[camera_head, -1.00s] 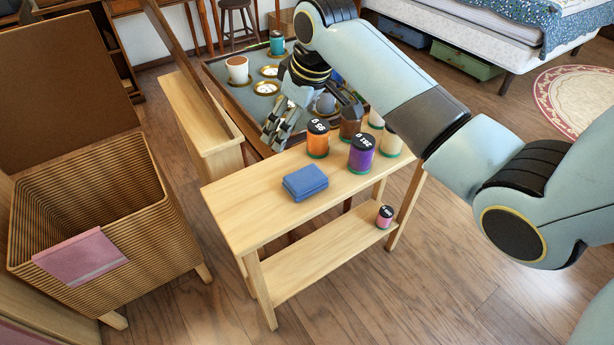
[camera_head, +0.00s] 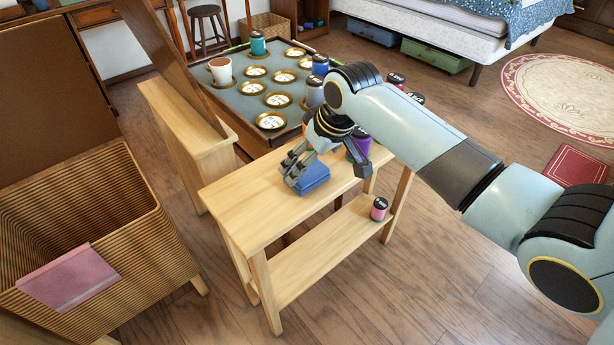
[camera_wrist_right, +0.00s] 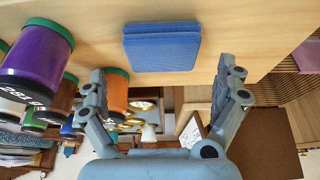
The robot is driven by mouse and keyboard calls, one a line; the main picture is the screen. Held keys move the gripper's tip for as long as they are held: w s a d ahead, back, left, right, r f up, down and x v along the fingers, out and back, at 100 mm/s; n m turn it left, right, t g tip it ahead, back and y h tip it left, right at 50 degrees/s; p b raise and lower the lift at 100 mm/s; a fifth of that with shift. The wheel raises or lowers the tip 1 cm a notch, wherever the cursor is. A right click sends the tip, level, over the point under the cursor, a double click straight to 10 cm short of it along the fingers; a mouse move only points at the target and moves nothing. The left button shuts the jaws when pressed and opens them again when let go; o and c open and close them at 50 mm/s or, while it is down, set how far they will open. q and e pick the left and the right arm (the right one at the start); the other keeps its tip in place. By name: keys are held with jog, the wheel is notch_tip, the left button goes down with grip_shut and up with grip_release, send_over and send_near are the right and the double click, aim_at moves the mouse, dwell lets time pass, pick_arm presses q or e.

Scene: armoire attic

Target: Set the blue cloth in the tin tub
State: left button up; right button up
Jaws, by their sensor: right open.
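The blue cloth (camera_head: 313,179) is a folded pad lying flat on the top board of a small light wooden stand (camera_head: 247,207). It also shows whole in the right wrist view (camera_wrist_right: 162,47). My right gripper (camera_head: 326,166) is open and pointed down at the cloth, partly covering it in the head view. In the right wrist view its two fingers (camera_wrist_right: 164,78) are spread wide, with the cloth between and beyond their tips, and nothing is held. My left gripper is not in view. I cannot make out a tin tub in either view.
A wicker hamper (camera_head: 115,240) with a pink cloth (camera_head: 68,279) stands left. Floor is clear at the front right.

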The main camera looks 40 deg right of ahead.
aim_at(307, 175)
jog(key=b+x, duration=0.1)
jog(key=x, duration=0.3)
jog(key=shift+a+f, duration=0.15)
jog(key=shift+f, duration=0.15)
jog(key=shift+c, duration=0.4)
jog(key=c, duration=1)
jog(key=shift+r, duration=0.15)
